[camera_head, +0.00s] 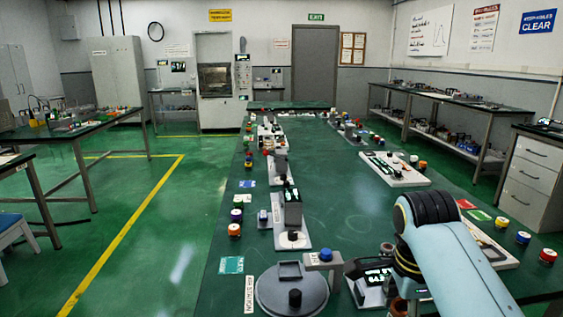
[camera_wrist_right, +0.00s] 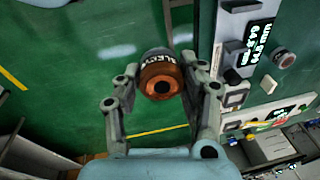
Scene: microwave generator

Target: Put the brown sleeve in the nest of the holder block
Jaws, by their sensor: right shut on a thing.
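The brown sleeve (camera_wrist_right: 161,80), a round piece with a dark central hole and a lettered band, sits between the fingers of my right gripper (camera_wrist_right: 160,68) in the right wrist view. The gripper is shut on it. In the head view my right arm comes in from the lower right, and its gripper is mostly hidden. I cannot tell for sure which piece is the holder block. A round grey fixture (camera_head: 270,292) with a square recess and a black knob stands at the front of the bench. My left gripper is not in view.
A grey bracket with a blue knob (camera_head: 325,256) stands beside the round fixture, with a display unit (camera_head: 378,274) to its right. A tall grey block on a white base (camera_head: 291,240) stands behind. Coloured jars line both bench edges. The bench middle (camera_head: 345,205) is clear.

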